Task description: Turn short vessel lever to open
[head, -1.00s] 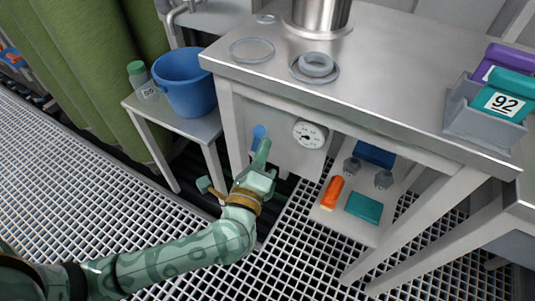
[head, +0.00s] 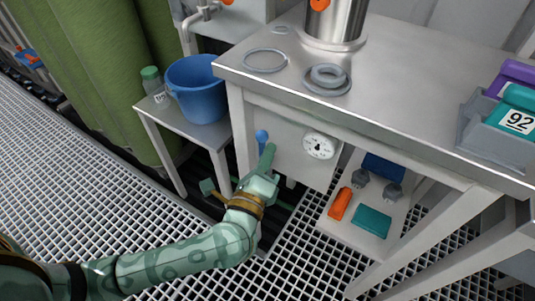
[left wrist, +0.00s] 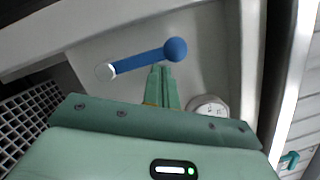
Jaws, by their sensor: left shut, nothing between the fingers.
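The lever is a blue bar with a round blue knob (head: 262,136), on the light grey panel under the steel table. In the left wrist view the lever (left wrist: 142,61) runs from a pale round pivot at the left to the knob at the upper right, close to level. My left gripper (head: 269,148) is shut and empty. Its fingertips, also in the left wrist view (left wrist: 162,68), are at the lower side of the bar near the knob. I cannot tell whether they touch it. In the head view the fingers hide part of the bar. My right gripper is out of view.
A round gauge (head: 319,146) sits right of the lever. A lower shelf (head: 341,228) holds an orange block and a teal block. A blue bucket (head: 197,90) stands on a side table to the left. A steel vessel (head: 337,20) stands on the table.

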